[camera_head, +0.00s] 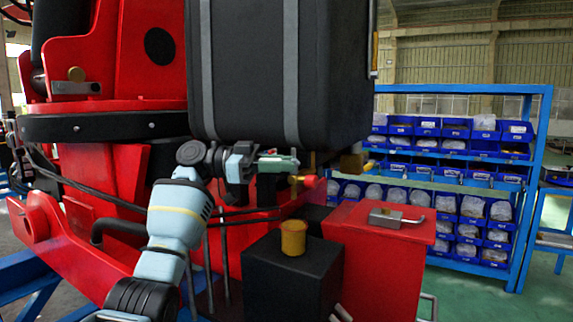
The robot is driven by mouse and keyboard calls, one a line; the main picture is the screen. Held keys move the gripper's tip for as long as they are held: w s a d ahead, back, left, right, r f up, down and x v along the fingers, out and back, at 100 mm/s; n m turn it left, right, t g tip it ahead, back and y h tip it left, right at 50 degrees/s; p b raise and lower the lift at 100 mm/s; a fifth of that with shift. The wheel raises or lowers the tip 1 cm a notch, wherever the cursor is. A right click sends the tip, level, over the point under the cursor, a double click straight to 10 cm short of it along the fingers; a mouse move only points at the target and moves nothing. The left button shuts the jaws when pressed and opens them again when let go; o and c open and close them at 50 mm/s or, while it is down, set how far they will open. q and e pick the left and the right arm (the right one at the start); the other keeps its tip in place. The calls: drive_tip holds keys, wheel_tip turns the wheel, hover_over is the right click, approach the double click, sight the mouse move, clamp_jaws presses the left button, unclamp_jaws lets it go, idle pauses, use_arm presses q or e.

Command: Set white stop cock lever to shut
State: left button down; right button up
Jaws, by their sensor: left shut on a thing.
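My left arm comes in from the lower left, and my left gripper (283,163) points right, just under the big black tank. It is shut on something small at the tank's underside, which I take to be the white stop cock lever. The fingers hide most of the lever, so its angle cannot be told. A brass valve with a red handle end (307,182) sits just below and to the right of the fingertips. My right gripper is out of view.
The black tank (280,75) with grey straps hangs directly above the gripper. A black box with a yellow cap (293,238) and a red box with a metal latch (385,218) stand below. Blue bin shelves (530,180) are behind right; red crane bodywork (95,145) is left.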

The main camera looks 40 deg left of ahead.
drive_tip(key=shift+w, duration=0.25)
use_arm(q)
drive_tip(key=c, duration=1.3)
unclamp_jaws()
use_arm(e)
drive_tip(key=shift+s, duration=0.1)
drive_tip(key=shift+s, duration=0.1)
use_arm(q)
drive_tip(key=shift+a, duration=0.1)
drive_tip(key=shift+s+a, duration=0.15)
drive_tip(key=shift+a, duration=0.1)
drive_tip(key=shift+b+v, duration=0.65)
drive_tip(key=shift+v, duration=2.9)
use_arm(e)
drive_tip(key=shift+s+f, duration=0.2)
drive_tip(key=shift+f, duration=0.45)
